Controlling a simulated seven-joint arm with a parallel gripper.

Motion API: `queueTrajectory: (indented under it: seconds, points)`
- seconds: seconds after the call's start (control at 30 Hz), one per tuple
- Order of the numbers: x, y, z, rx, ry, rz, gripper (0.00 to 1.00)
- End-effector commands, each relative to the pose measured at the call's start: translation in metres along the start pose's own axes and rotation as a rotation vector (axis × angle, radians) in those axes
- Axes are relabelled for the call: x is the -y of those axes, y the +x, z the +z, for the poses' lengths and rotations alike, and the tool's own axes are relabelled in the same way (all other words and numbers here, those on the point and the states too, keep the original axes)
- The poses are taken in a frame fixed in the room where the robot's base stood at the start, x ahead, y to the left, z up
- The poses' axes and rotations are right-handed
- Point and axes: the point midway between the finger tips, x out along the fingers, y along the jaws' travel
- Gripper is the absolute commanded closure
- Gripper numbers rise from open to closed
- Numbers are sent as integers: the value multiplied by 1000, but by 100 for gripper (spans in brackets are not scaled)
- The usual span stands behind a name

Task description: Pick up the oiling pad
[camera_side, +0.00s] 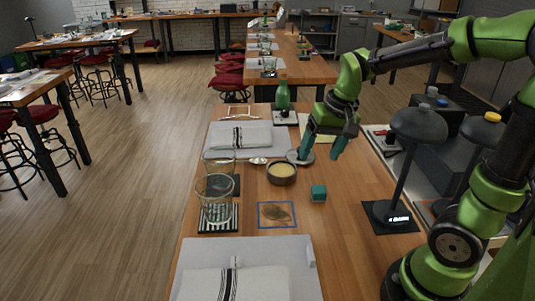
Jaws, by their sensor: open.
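I cannot tell for sure which thing is the oiling pad. A small teal block (318,193) sits on the wooden table in front of my gripper. A blue-edged square with a brown patch (275,215) lies flat nearer the camera. My gripper (319,157) is open and empty, with its teal fingers pointing down. It is above and behind the teal block, apart from it. One fingertip shows over a round grey dish (300,157); I cannot tell whether they touch.
A dark bowl with pale contents (282,173) stands left of the block. Two glasses, the nearer one (215,195), stand on the left. White boards with striped cloths (240,139) lie behind and in front. A green bottle (283,95) stands behind; a grey lamp (418,125) stands right.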

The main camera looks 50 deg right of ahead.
Motion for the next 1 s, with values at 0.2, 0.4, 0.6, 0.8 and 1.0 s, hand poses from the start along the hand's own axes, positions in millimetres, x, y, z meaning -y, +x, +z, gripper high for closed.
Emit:
queueTrajectory:
  seconds: [0.2,0.4,0.6,0.8,1.0]
  points:
    - [-35,29,-51,109,134,165,28]
    - [-45,25,-68,124,185,218,28]
    - [-52,58,-59,137,191,221,28]
    - [-60,101,-53,136,190,220,28]
    - [-66,130,-49,133,190,218,28]
